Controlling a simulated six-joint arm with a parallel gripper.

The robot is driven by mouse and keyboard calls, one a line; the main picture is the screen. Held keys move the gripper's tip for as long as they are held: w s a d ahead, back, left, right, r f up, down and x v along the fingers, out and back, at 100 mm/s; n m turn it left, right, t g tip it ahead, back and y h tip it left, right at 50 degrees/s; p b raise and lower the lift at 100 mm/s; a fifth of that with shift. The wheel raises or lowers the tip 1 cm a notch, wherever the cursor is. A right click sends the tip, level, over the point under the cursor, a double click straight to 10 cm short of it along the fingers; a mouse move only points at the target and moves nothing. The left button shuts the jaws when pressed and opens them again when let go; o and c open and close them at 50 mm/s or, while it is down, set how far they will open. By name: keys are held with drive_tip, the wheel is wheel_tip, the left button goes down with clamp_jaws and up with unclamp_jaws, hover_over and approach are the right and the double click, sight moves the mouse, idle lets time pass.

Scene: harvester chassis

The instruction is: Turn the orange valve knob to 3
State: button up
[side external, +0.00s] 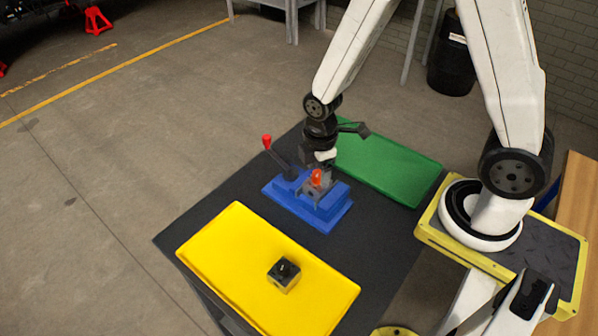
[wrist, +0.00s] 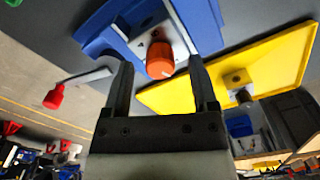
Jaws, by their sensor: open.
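The orange valve knob (side external: 317,177) sits on a grey plate on top of the blue base (side external: 335,207). In the wrist view the knob (wrist: 160,62) lies just beyond the fingertips, between their lines, with the grey plate around it. My gripper (wrist: 161,70) is open and empty, its two dark fingers spread to either side of the knob. In the side view my gripper (side external: 318,165) is right above and behind the knob and partly hides the base.
A lever with a red tip (side external: 267,141) stands at the left end of the blue base. A yellow tray (side external: 215,250) in front holds a small dark-topped block (side external: 284,274). A green tray (side external: 390,170) lies behind. Bare dark table (side external: 175,238) shows at the left.

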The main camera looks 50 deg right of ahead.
drive_tip(key=shift+f, duration=0.6)
clamp_jaws()
